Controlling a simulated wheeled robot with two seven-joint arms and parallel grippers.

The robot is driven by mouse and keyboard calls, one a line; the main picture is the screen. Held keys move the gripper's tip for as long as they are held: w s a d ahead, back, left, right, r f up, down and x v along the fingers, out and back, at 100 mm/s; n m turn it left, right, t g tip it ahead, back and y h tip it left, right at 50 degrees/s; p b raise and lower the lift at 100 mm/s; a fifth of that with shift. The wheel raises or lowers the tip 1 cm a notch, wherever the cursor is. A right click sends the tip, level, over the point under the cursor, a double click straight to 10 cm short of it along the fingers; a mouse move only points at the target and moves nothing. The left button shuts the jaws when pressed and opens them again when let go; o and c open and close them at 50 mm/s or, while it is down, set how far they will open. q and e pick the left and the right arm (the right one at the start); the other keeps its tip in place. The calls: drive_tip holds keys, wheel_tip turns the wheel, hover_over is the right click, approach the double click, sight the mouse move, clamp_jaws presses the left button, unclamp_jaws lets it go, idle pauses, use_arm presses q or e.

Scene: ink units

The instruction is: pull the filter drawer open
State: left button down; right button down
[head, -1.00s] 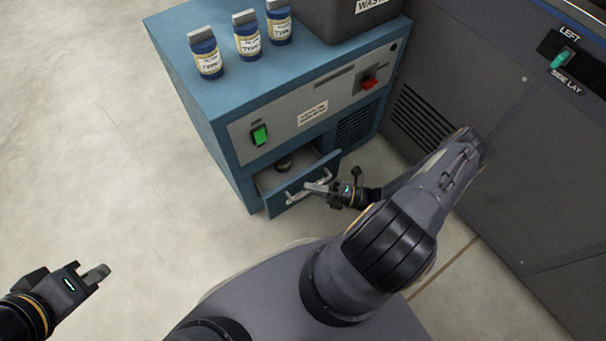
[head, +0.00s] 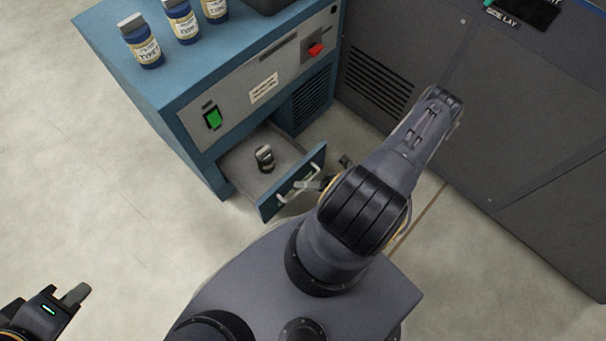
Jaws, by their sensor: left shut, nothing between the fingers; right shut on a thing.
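The filter drawer (head: 240,163) sticks well out of the lower front of the blue cabinet (head: 140,88). A small dark cylindrical item with a light band (head: 265,158) stands inside it. The drawer front carries a pale bar handle (head: 298,184). My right gripper (head: 308,185) is at the handle and shut on it; my own arm hides much of the gripper. My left gripper (head: 80,293) is shut and empty over the floor at the lower left, far from the drawer.
Several blue bottles with labels, such as the leftmost bottle (head: 141,42), stand on the cabinet top. A green switch (head: 213,118) and a red knob (head: 316,49) are on its front. A dark machine panel (head: 480,110) stands at the right. Floor left of the cabinet is clear.

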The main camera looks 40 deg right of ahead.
drive_tip(key=c, duration=1.5)
unclamp_jaws()
drive_tip(key=v, duration=0.8)
drive_tip(key=shift+p, duration=0.3)
